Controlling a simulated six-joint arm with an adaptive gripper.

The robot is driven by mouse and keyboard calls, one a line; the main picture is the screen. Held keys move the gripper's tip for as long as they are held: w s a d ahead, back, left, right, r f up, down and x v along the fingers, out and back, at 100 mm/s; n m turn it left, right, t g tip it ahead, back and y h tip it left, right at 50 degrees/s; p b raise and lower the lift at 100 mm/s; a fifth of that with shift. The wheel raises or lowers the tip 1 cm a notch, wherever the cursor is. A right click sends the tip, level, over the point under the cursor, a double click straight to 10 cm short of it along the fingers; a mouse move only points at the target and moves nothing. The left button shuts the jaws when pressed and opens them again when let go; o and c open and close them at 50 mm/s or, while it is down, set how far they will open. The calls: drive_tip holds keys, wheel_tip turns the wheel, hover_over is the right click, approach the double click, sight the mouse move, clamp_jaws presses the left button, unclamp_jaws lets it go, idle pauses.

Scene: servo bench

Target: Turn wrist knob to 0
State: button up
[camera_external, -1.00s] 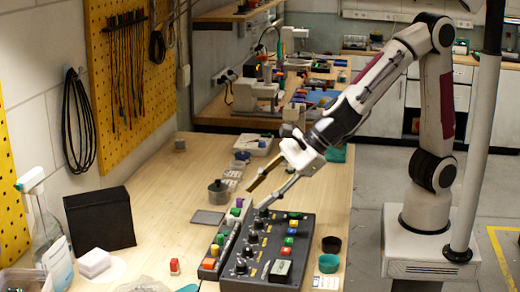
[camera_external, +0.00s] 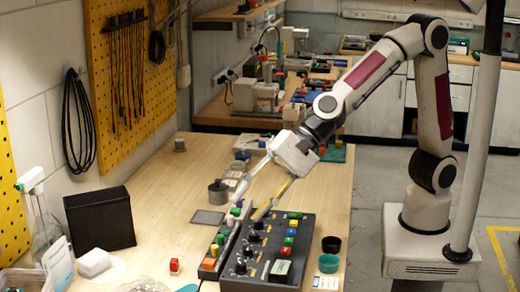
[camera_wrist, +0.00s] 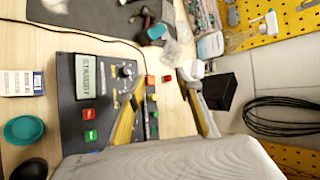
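A dark control panel (camera_external: 268,252) lies on the bench with a row of black knobs along its left side. The nearest knobs (camera_external: 241,266) and (camera_external: 247,251) show clearly; the farthest is close to my fingers. The labels are too small to tell which is the wrist knob or where it points. The wrist view shows one knob (camera_wrist: 126,71) beside the panel's display (camera_wrist: 89,76). My gripper (camera_external: 246,211) is open and empty, fingers spread, over the far left end of the panel. In the wrist view my gripper (camera_wrist: 160,98) has its fingers on either side of the button strip.
A narrow strip (camera_external: 222,240) with coloured buttons runs along the panel's left side. A teal cup (camera_external: 329,263) and a black cup (camera_external: 331,244) stand to its right.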

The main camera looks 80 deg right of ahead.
drive_tip(key=s+f+n+g, duration=0.1)
drive_tip(key=s+n, duration=0.1)
drive_tip(key=n, duration=0.1)
drive_tip(key=n+g+h, duration=0.2)
drive_tip(key=n+h, duration=0.6)
drive_tip(key=n, duration=0.1)
approach(260, 221)
drive_tip(key=shift+w+d+f, duration=0.15)
drive_tip(key=shift+d+f, duration=0.05)
drive_tip(key=shift+f, duration=0.1)
drive_tip(key=shift+f, duration=0.1)
drive_tip(key=shift+x, duration=3.8)
drive_tip(key=shift+a, duration=0.15)
clamp_jaws()
